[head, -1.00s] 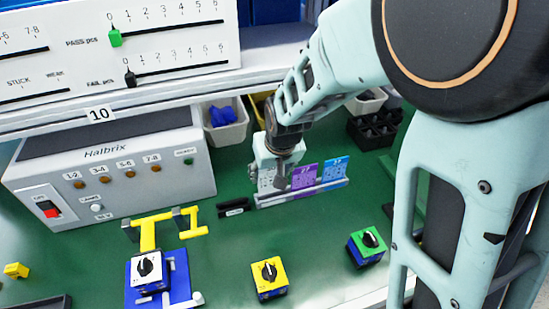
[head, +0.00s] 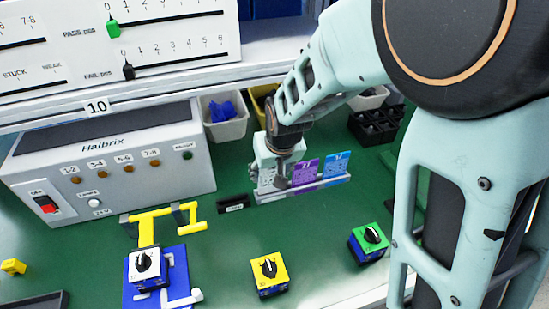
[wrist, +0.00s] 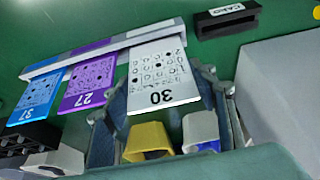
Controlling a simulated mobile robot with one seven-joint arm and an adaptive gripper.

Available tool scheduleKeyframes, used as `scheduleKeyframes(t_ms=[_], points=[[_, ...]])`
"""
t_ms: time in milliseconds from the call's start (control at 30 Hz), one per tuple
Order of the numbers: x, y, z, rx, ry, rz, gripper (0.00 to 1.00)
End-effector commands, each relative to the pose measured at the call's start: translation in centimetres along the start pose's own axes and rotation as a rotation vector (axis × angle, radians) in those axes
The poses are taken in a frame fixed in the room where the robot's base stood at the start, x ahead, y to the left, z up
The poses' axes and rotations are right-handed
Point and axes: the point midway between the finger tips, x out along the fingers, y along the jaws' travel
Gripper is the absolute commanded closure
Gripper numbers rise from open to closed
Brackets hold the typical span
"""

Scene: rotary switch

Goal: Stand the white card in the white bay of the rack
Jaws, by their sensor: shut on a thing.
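The white card (wrist: 158,75), marked 30, stands at the white end of the rack (wrist: 105,47) in the wrist view. Its far edge meets the white section of the rack's rail; whether it is fully seated I cannot tell. In the head view the card (head: 266,182) is partly hidden by my gripper (head: 280,178), which is shut on it. A purple card (wrist: 88,82) marked 27 and a blue card (wrist: 37,97) stand in the neighbouring bays.
A black card holder (head: 233,204) lies just left of the rack. Yellow (head: 269,278) and green (head: 369,244) rotary switch boxes stand in front. The grey Halbrix unit (head: 110,160) is at left. Bins (head: 226,118) and a black tray (head: 375,125) stand behind.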

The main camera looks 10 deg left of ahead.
Motion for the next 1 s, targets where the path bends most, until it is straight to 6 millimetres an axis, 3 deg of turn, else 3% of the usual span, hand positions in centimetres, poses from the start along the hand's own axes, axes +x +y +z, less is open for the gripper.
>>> scheduleKeyframes(t_ms=[833, 867, 1000], points=[[2.1, 0.0, 0.8, 0.000, 0.000, 0.000, 0.66], [2.0, 0.0, 0.8, 0.001, 0.001, 0.000, 0.46], [1.9, 0.0, 0.8, 0.000, 0.000, 0.000, 0.31]])
